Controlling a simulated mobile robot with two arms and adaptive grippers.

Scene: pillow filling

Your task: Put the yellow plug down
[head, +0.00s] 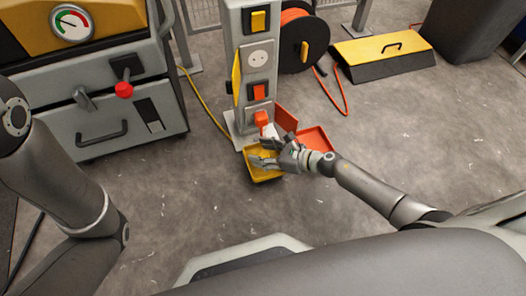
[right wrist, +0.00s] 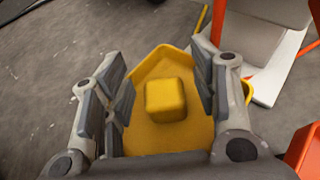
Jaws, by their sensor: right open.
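The yellow plug (right wrist: 166,99), a small block, shows in the right wrist view inside the yellow tray (right wrist: 150,136), between my right fingers and clear of both. It appears to lie on the tray floor. In the head view my right gripper (head: 261,152) is over the yellow tray (head: 266,179) at the foot of the grey post and largely hides the plug. My right gripper also shows in the right wrist view (right wrist: 165,90), its fingers spread and empty. My left arm shows at the left of the head view, but its gripper is out of frame.
The grey post (head: 238,20) with switches and sockets stands right behind the tray. An orange-red tray (head: 318,139) lies beside it. A grey cabinet (head: 110,105) with a gauge is at left, a cable reel (head: 304,40) behind.

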